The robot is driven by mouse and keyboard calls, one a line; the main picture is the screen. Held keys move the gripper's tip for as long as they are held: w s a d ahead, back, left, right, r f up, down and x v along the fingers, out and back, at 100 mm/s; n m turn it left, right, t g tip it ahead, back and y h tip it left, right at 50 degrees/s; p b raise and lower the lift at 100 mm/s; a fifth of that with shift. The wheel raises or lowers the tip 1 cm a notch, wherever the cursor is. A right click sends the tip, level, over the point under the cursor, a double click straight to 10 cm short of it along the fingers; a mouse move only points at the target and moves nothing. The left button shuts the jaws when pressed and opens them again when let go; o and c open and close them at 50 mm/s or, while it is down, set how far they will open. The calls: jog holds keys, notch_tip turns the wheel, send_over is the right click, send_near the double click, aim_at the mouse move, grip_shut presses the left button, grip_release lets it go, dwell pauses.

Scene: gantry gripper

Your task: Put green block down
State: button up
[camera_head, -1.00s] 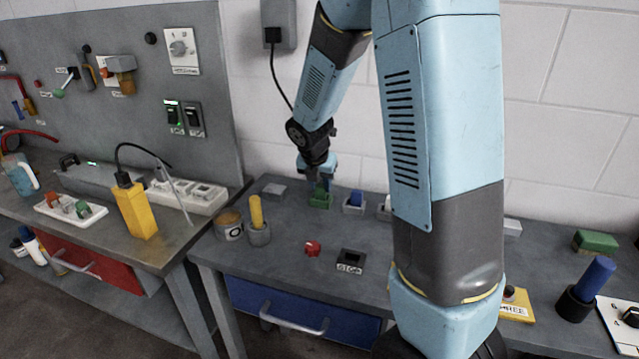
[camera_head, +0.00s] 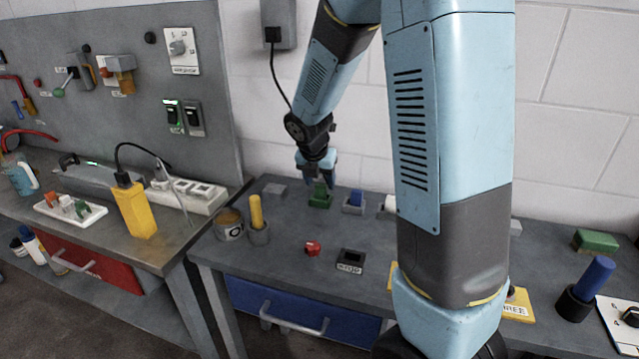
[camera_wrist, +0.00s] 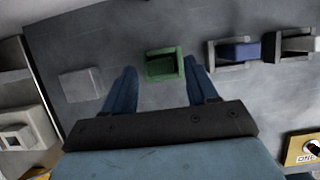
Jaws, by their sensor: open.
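In the wrist view the green block (camera_wrist: 162,66) shows inside the square green holder (camera_wrist: 150,78), between and just past my fingertips. My gripper (camera_head: 313,178) is just above and beside the block in the head view. In the wrist view my gripper (camera_wrist: 160,70) has its two blue fingers spread wide, with a gap on both sides of the green holder. Nothing is held.
A blue block (camera_head: 356,198) in a grey holder stands to the right of the green one. A flat grey piece (camera_head: 274,190) lies to the left. A yellow peg (camera_head: 256,212), a red knob (camera_head: 312,248) and a black stop box (camera_head: 351,260) are nearer the front.

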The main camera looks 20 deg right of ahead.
jog(key=v, duration=1)
jog(key=s+d+r+m+t+y, duration=0.1)
jog(key=s+r+m, duration=0.3)
jog(key=s+m, duration=0.8)
jog(key=s+d+r+m+t+y, duration=0.1)
jog(key=s+r+m, duration=0.4)
jog(key=s+m, duration=0.7)
jog(key=m, duration=0.4)
jog(key=shift+s+d+r+m+y, duration=0.15)
jog(key=shift+s+m+y, duration=0.15)
jog(key=shift+s+m, duration=0.1)
